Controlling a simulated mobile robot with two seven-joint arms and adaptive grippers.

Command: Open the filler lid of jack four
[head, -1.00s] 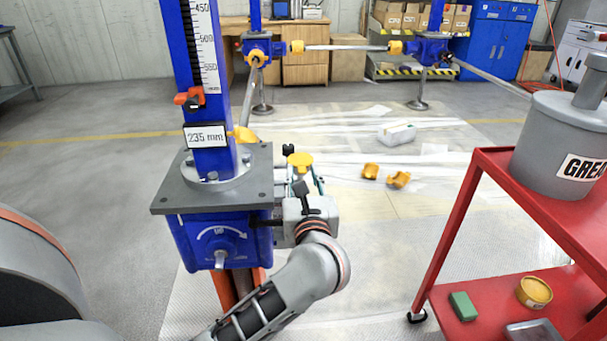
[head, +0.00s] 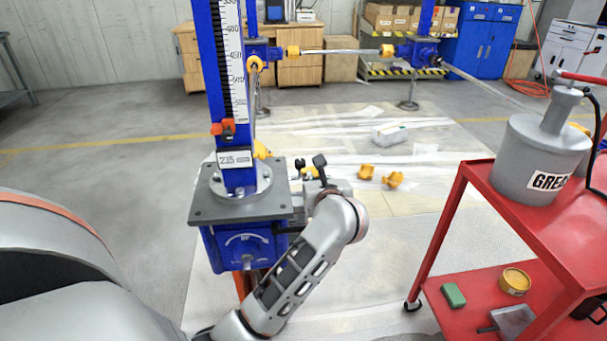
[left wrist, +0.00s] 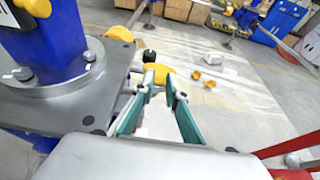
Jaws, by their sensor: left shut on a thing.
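The near blue screw jack (head: 244,246) has a grey top plate (head: 225,207), a scale post and a "235" label; I see no jack number on it. A yellow cap, likely the filler lid (head: 309,172), shows beside the plate, mostly hidden behind my left gripper. In the left wrist view the yellow lid (left wrist: 158,73) sits between the tips of my left gripper's green fingers (left wrist: 162,84), which are shut on it. I cannot tell how far the lid is lifted. My right gripper is not in view.
A red cart (head: 482,180) with a grey grease pot (head: 540,155) stands at the right. Yellow caps (head: 393,180) and a white box (head: 389,134) lie on the floor sheet. Other blue jacks (head: 418,52) stand behind, joined by shafts.

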